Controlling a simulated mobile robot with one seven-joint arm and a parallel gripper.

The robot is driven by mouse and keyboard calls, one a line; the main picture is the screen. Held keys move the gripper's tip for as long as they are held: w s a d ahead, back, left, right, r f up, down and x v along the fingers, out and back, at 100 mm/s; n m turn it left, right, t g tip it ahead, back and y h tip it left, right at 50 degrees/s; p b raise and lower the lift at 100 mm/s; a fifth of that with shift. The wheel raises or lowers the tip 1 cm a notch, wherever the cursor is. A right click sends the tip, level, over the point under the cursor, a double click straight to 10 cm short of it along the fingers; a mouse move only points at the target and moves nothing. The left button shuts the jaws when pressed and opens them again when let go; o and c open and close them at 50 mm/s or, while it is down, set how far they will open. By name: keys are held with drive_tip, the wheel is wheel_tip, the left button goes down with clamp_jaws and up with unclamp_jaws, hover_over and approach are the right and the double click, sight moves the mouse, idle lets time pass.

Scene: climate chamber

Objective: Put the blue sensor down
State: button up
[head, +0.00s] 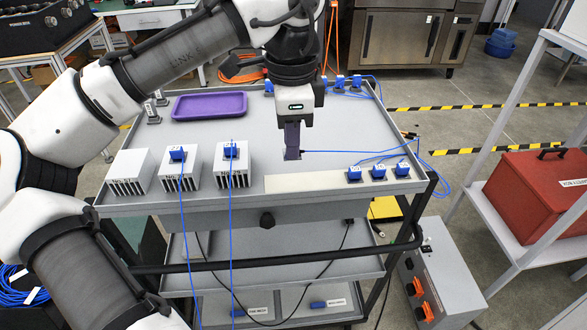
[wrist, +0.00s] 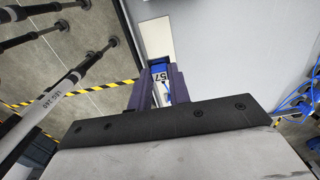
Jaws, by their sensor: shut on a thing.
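My gripper (head: 292,155) is above the top of the grey cart (head: 250,120), behind a pale strip (head: 310,183) along its front edge. In the wrist view, my gripper (wrist: 158,72) is shut on a blue sensor (wrist: 162,88) with a white label reading 57. The fingers mostly hide this sensor in the head view. The pale strip (wrist: 157,38) also shows just beyond the fingertips in the wrist view. I cannot tell whether the sensor touches the cart top.
Three blue sensors (head: 378,171) stand at the strip's right end. Three finned white blocks (head: 128,172) stand at the left; two hold blue sensors. A purple tray (head: 210,106) lies behind them. Several blue sensors (head: 340,82) line the back edge. The cart top's middle is fairly clear.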

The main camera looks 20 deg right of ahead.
sight(292, 183)
drive_tip(key=shift+f+b, duration=0.3)
drive_tip(key=shift+f, duration=2.9)
drive_tip(key=shift+f, duration=0.2)
drive_tip(key=o, duration=0.5)
drive_tip(key=shift+o, duration=0.2)
drive_tip(key=shift+r, duration=0.15)
wheel_tip(292, 183, up, 12)
drive_tip(key=shift+r+p, duration=0.1)
drive_tip(key=shift+p, duration=0.6)
